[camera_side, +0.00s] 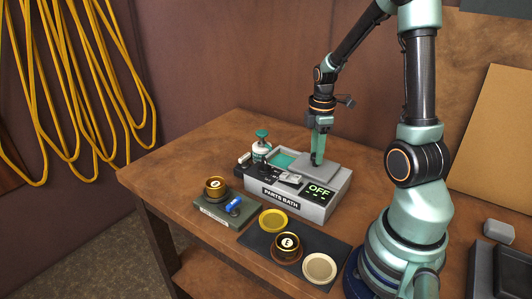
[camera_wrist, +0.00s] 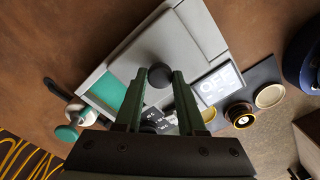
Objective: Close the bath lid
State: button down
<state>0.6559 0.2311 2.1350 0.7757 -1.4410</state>
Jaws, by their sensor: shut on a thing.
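The grey parts bath (camera_side: 300,204) stands on the bench with an "OFF" display on its front. Its flat grey lid (camera_side: 326,173) covers the right part of the top in the side view, and teal bath (camera_side: 278,158) shows uncovered at the left. My gripper (camera_side: 317,160) points down over the lid. In the wrist view, my gripper (camera_wrist: 157,76) is shut on the round black lid knob (camera_wrist: 160,76), a finger on either side. The lid (camera_wrist: 180,38) lies beside the open teal strip (camera_wrist: 122,91) there. In the side view my fingers hide the knob.
A green block (camera_side: 222,212) carries a brass part and a blue piece. A dark mat (camera_side: 262,238) in front holds round parts. Bare bench lies behind the bath.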

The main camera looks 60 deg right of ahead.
dwell(0.8)
jog(key=w, duration=0.9)
jog(key=shift+w, duration=0.35)
jog(key=shift+r, duration=0.1)
jog(key=c, duration=0.5)
grip_release()
jog(key=shift+s, duration=0.1)
notch_tip(320, 180, up, 12)
jog(key=shift+a, duration=0.1)
